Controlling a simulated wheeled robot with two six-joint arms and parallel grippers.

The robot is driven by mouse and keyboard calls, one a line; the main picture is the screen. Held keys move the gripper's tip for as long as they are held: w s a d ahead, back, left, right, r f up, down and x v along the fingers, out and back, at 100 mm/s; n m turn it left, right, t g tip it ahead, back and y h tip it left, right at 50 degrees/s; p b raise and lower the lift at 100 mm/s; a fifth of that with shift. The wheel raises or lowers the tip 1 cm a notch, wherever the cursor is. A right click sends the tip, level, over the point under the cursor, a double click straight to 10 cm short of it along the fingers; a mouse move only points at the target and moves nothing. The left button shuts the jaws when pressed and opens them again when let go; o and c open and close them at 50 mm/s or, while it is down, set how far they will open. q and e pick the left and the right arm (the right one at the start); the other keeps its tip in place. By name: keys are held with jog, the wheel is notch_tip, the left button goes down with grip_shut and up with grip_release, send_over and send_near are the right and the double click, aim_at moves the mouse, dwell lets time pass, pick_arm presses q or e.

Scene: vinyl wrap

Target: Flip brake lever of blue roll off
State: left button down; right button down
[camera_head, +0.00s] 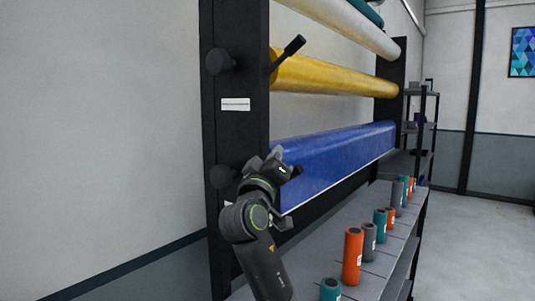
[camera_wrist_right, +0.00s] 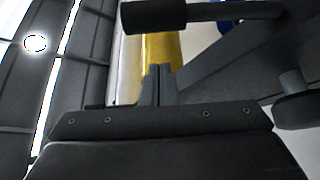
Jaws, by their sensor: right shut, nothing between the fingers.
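The blue roll (camera_head: 340,157) lies across the lower part of the black rack, with its near end behind my right arm. Its brake lever shows only as a dark tip (camera_head: 296,170) beside my gripper; the rest is hidden. My right gripper (camera_head: 277,160) is at the near end of the blue roll, shut and empty. In the right wrist view the shut fingers (camera_wrist_right: 158,82) point up toward a black lever handle (camera_wrist_right: 153,17), which lies just beyond the tips. A gap seems to remain between them. My left gripper is not in view.
The yellow roll (camera_head: 335,77) with its raised black lever (camera_head: 288,54) is above. A white roll (camera_head: 350,25) is higher. The black rack post (camera_head: 235,130) stands left of my gripper. Orange, grey and teal small rolls stand on a shelf (camera_head: 375,265) below right.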

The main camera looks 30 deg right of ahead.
jog(key=f, duration=0.1)
jog(key=s+f+p, duration=0.1)
jog(key=d+f, duration=0.1)
jog(key=shift+s+d+f, duration=0.1)
jog(key=shift+s, duration=0.2)
notch_tip(320, 180, down, 11)
jog(key=s+m+g+h+b, duration=0.1)
jog(key=m+g+h+b, duration=0.4)
jog(key=m+b, duration=1.2)
jog(key=shift+s+d+f+g+h+b, duration=0.35)
jog(key=shift+g+b, duration=1.95)
jog(key=shift+b, duration=4.6)
jog(key=shift+w+a+r, duration=0.15)
